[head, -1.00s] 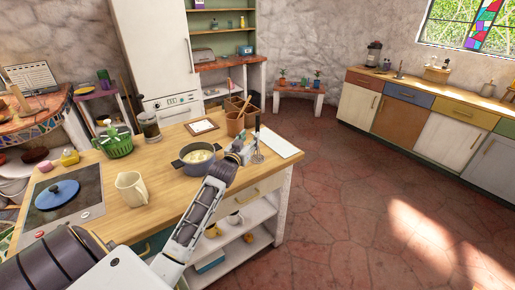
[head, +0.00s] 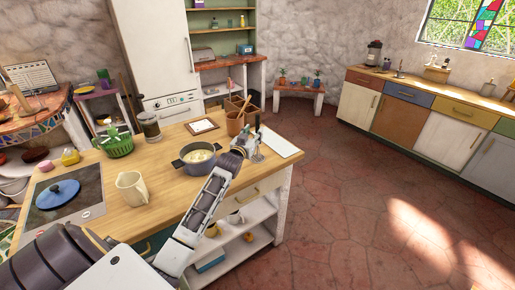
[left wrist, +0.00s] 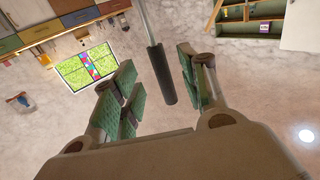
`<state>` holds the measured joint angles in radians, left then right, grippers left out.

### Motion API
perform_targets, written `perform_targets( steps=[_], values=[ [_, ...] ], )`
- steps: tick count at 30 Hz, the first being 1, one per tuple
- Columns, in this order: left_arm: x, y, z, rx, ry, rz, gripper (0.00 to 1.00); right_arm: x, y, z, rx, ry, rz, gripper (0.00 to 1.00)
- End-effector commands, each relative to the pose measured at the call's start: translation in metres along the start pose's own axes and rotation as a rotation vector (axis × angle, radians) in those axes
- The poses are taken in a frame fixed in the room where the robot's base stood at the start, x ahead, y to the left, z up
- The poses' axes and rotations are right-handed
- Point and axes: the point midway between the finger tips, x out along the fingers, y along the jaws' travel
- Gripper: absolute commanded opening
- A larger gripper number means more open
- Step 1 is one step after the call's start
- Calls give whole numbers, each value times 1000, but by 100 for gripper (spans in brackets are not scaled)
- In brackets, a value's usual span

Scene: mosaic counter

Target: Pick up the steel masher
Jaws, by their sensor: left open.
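The steel masher (head: 258,157) stands upright on the wooden island counter, near its right end, with its dark handle up. In the left wrist view the masher's dark handle (left wrist: 161,75) and part of its steel shaft show between the two finger pads, with a gap on each side. My left gripper (head: 252,146) is open and sits right beside the masher in the head view, partly hiding it. Its green-padded fingers (left wrist: 155,88) are apart and hold nothing. My right gripper is not in view.
A dark pot (head: 196,159) stands just left of my left gripper. A brown utensil holder (head: 235,124) is behind it, and a white sheet (head: 280,141) lies to the right. A cream jug (head: 131,188) and a hob (head: 85,190) are further left.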

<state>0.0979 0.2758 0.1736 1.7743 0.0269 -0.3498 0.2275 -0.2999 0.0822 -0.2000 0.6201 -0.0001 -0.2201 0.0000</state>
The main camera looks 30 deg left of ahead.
Motion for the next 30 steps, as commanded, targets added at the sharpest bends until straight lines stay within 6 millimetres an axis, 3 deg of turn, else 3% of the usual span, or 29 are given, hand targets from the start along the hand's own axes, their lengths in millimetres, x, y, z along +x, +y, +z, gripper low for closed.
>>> perform_targets(
  steps=[21,30],
  values=[
    [47,0,-1,0,1,0,43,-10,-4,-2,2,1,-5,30],
    [51,0,0,0,0,0,43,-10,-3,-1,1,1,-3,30]
  ],
)
